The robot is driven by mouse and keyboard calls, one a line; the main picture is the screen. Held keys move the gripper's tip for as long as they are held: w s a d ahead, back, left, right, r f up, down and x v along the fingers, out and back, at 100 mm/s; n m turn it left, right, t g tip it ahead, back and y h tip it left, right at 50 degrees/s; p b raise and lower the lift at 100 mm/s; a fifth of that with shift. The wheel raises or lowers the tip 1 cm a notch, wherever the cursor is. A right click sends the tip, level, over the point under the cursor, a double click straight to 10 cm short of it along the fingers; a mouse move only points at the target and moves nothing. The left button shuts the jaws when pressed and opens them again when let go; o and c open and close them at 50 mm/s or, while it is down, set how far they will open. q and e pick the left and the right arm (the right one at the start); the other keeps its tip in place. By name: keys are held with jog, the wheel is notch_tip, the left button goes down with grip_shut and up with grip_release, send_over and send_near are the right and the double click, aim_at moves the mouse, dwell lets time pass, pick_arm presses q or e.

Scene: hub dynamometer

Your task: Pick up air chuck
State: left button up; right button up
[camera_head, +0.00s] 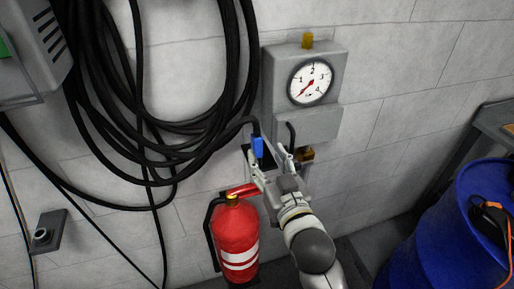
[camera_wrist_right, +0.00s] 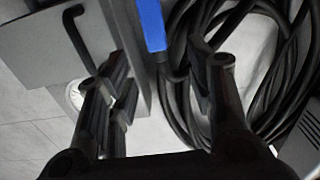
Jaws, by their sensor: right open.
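The air chuck (camera_head: 257,147) has a blue body on the end of a black hose and hangs at a dark plate on the wall, below and left of the gauge box. My right gripper (camera_head: 268,158) is open in front of the wall, with its left finger close to the chuck. In the right wrist view the blue body (camera_wrist_right: 152,25) shows at the top, between the lines of the two spread fingers and beyond their tips. I cannot tell whether a finger touches it. My left gripper is out of view.
A gauge box (camera_head: 335,65) with a round dial is on the wall just above. Coiled black hose (camera_head: 185,125) hangs to the left. A red fire extinguisher (camera_head: 235,235) stands below left of the gripper. A blue barrel (camera_head: 455,235) is at the right.

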aim_at(259, 142)
jog(key=x, duration=0.4)
jog(key=shift+p, duration=0.3)
jog(key=shift+w+a+p, duration=0.15)
jog(key=shift+w+p, duration=0.15)
jog(key=shift+w, duration=0.2)
jog(key=x, duration=0.1)
jog(key=p+x, duration=0.1)
jog(key=x, duration=0.1)
jog(key=shift+f, duration=0.35)
jog(key=shift+w+f, duration=0.1)
jog(key=shift+w, duration=0.45)
grip_shut()
